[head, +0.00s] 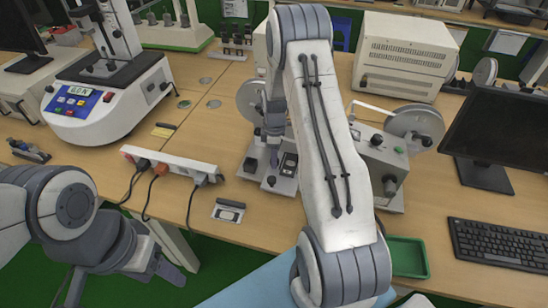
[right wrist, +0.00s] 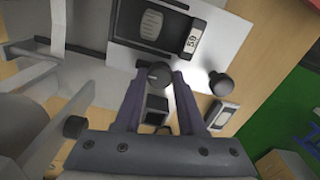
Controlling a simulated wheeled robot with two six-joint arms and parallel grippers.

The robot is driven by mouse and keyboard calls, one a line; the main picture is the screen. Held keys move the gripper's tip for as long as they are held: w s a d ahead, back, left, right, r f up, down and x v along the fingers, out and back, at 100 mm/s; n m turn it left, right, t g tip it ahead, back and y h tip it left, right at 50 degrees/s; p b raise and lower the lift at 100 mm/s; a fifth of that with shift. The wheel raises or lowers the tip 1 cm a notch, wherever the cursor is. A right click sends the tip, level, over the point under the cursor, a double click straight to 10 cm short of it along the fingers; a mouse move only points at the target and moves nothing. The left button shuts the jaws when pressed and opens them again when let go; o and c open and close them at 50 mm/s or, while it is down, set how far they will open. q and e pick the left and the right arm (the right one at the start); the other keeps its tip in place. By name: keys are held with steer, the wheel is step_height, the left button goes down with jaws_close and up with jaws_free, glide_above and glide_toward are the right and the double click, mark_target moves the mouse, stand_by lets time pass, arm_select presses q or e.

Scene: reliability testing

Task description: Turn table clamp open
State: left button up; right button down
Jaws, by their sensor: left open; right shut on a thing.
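The test device (head: 255,172) with a pale metal base stands on the table, partly hidden behind my right arm in the head view. In the right wrist view its pale plate (right wrist: 228,45) carries a dark frame and a small block marked 50. My right gripper (right wrist: 160,80) points at this device, its two fingers closed around a dark round knob (right wrist: 159,73), which I take as the clamp's knob. The right gripper also shows in the head view (head: 273,152), low over the device. My left gripper (head: 115,283) is open and empty at the lower left, away from the device.
A second dark knob (right wrist: 219,83) sits just right of the right fingers. A power strip (head: 172,164) with cables, a small plate (head: 229,211), a grey control box (head: 384,160), a green tray (head: 407,257) and a keyboard (head: 498,245) are nearby. Bare table lies around the small plate.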

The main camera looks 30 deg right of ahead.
steer(key=c, duration=0.5)
jaws_free()
steer(key=shift+r, duration=0.1)
step_height(320, 180, up, 10)
steer(key=b, duration=0.1)
steer(key=shift+r, duration=0.15)
stand_by(0.3)
